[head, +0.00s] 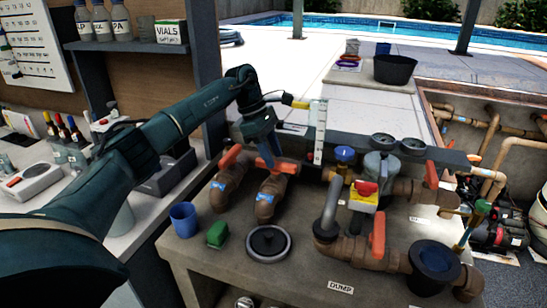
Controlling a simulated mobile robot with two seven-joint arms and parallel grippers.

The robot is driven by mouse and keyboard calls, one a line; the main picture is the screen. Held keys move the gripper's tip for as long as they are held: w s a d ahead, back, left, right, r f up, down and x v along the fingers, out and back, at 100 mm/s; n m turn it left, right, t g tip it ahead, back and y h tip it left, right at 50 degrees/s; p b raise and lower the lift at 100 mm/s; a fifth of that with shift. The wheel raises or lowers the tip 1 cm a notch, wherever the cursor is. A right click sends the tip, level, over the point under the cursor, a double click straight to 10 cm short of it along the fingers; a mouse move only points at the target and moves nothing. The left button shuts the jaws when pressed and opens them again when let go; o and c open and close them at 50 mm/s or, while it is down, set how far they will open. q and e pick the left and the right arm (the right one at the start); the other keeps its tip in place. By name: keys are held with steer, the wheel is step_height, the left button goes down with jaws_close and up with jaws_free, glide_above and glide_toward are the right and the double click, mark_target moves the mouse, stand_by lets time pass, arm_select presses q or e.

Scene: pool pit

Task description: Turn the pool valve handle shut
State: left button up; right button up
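Several brown pipes with orange valve handles rise from a concrete bench. One orange handle (284,167) tops the second pipe from the left, with a blue tag below. My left gripper (269,158) points down at the left part of this handle, very close to it in the picture. Its fingers overlap the handle, so I cannot tell if they touch it or how wide they stand. Other orange handles sit on the left pipe (230,156), at the front (378,235) and at the right (431,174). My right gripper is not in view.
A blue cup (183,219), a green block (217,234) and a round black lid (268,243) are at the front left of the bench. A white upright strip (320,135) stands behind.

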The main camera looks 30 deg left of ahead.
arm_select(q)
steer(key=v, duration=1.1)
steer(key=shift+r+b, duration=0.3)
steer(key=shift+r, duration=0.05)
steer(key=shift+a, duration=0.15)
steer(key=shift+s+f, duration=0.1)
